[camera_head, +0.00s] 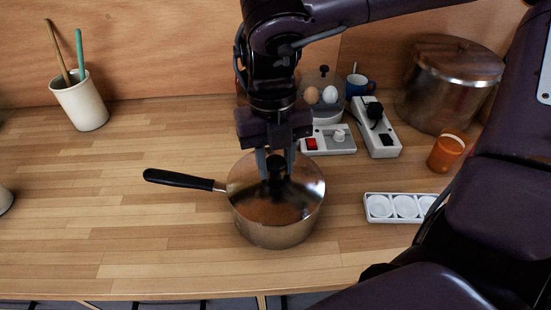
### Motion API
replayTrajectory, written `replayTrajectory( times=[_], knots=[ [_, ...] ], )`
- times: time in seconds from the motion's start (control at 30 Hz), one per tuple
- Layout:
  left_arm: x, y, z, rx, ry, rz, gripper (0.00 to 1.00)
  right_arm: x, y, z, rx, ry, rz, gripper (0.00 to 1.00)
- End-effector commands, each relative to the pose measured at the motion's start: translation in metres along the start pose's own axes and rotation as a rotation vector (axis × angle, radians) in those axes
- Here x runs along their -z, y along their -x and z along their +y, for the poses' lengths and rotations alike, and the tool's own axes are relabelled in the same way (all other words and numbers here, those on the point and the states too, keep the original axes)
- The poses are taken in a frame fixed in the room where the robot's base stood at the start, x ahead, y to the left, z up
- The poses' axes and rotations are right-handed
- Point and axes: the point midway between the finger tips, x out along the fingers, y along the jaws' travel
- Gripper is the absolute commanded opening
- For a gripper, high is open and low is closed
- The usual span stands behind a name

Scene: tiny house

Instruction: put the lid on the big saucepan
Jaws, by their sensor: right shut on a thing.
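The big saucepan (275,236) is a steel pan with a black handle (178,179) pointing left, standing on the wooden counter near its front edge. The shiny round lid (300,190) covers the pan's opening. It lies at or just above the rim; I cannot tell whether it is fully seated. My right gripper (276,163) points straight down over the middle of the pan and is shut on the lid's black knob, which its fingers partly hide. My left gripper is not in view.
Behind the pan are an egg cooker with eggs (330,95), power strips (328,140) and a blue mug (357,86). A utensil holder (80,104) stands left. The left counter is mostly clear.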

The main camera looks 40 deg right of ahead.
Motion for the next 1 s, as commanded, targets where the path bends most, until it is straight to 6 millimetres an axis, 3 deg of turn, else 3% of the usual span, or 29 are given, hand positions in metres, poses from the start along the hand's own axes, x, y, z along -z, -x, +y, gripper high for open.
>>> replayTrajectory(
  times=[0.2,0.23,0.4,0.6,0.77,1.0],
  knots=[
    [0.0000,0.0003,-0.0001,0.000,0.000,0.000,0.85,0.0000,0.0004,0.0002,-0.001,0.000,0.000,0.00],
    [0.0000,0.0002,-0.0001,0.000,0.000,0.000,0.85,0.0000,0.0004,0.0002,-0.001,0.000,0.000,0.34],
    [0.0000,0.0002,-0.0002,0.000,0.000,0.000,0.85,0.0001,0.0003,0.0002,-0.001,0.000,0.000,0.56],
    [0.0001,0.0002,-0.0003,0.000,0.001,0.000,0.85,0.0001,0.0002,0.0002,-0.001,0.000,0.000,0.57],
    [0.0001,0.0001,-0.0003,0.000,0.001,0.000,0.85,0.0001,-0.0001,0.0000,-0.001,0.000,0.001,0.78],
    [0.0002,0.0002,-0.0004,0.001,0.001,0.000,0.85,0.0001,0.0000,0.0001,-0.001,0.000,0.001,0.79]
  ],
)
